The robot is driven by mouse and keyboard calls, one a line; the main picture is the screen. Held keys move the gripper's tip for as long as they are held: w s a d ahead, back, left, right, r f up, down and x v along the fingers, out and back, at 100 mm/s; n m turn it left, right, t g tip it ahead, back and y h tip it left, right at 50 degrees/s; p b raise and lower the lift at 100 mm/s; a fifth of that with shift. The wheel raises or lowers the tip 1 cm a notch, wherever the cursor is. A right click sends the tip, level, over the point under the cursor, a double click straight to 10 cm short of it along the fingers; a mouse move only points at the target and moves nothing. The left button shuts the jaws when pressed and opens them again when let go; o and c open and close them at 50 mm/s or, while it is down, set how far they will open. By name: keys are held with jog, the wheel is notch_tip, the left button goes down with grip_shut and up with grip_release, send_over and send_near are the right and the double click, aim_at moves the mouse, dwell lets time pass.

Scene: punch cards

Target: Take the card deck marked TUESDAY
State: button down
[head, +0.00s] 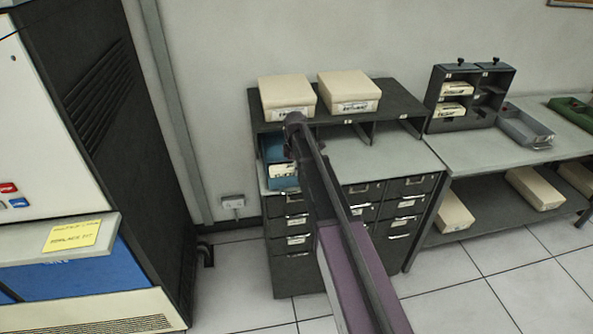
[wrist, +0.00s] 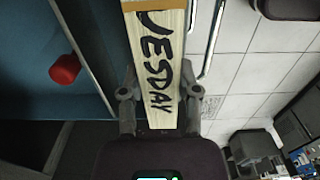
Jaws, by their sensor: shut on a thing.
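The card deck (wrist: 158,60) is a cream block with dark handwritten letters. "UESDAY" shows in the wrist view, and the start of the word is cut off at the top edge. An orange-brown band crosses it near the top. My gripper (wrist: 160,98) has one finger on each side of the deck and is shut on it. In the head view my arm reaches toward the left end of the grey shelf unit, and its links hide the fingers and most of what they hold.
A blue tray (head: 272,148) with a labelled white-fronted item stands in the left bay of the shelf unit (head: 395,97). A blue surface with a red knob (wrist: 65,69) lies left of the deck. Two cream boxes (head: 287,92) sit on top. Tiled floor is open in front.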

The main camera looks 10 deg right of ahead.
jog(key=shift+r, duration=0.1)
notch_tip(320, 180, up, 10)
jog(key=p, duration=1)
jog(key=shift+f, duration=0.2)
dwell(0.5)
